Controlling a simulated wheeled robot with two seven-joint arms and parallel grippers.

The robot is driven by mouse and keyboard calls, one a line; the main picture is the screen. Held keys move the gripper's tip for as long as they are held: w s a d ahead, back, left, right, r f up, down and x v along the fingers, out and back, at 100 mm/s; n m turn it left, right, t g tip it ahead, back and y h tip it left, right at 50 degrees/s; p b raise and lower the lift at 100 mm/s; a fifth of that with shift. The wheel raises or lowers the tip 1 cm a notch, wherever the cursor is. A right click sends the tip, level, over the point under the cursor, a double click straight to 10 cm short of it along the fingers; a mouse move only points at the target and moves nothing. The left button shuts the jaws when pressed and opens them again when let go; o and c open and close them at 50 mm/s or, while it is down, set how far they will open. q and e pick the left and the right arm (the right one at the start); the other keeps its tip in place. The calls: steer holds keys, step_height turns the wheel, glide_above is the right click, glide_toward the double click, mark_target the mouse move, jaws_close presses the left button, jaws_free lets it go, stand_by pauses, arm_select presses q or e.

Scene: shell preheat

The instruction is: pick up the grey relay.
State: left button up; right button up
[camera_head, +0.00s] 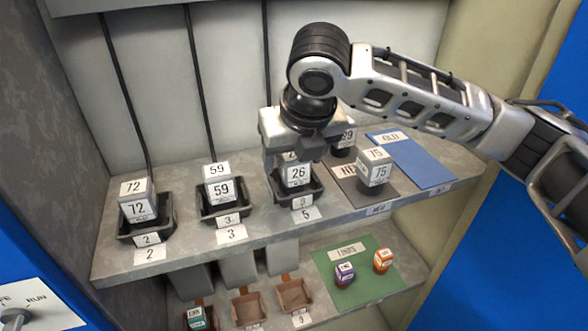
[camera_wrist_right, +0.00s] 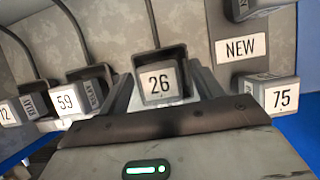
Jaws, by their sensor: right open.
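The task names a grey relay, and several stand on the upper shelf. The relay marked 26 (camera_head: 298,176) sits in a black socket above the label 5. My right gripper (camera_head: 295,158) is directly above it, pointing down and open. In the right wrist view relay 26 (camera_wrist_right: 160,82) shows between the two open fingers (camera_wrist_right: 162,92); I cannot tell whether they touch it. Relays 72 (camera_head: 137,205) and 59 (camera_head: 220,188) sit in sockets to the left. Relay 75 (camera_head: 374,170) stands on the grey NEW mat (camera_head: 350,182). My left gripper is not in view.
Another relay (camera_head: 344,140) is partly hidden behind my right gripper. A blue mat (camera_head: 415,162) to the right is bare. Cables run up the back wall behind the sockets. The lower shelf holds brown trays (camera_head: 249,308) and a green mat (camera_head: 355,262) with purple and orange pieces.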

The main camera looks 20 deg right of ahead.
steer(key=c, duration=1.1)
steer(key=shift+r, duration=0.2)
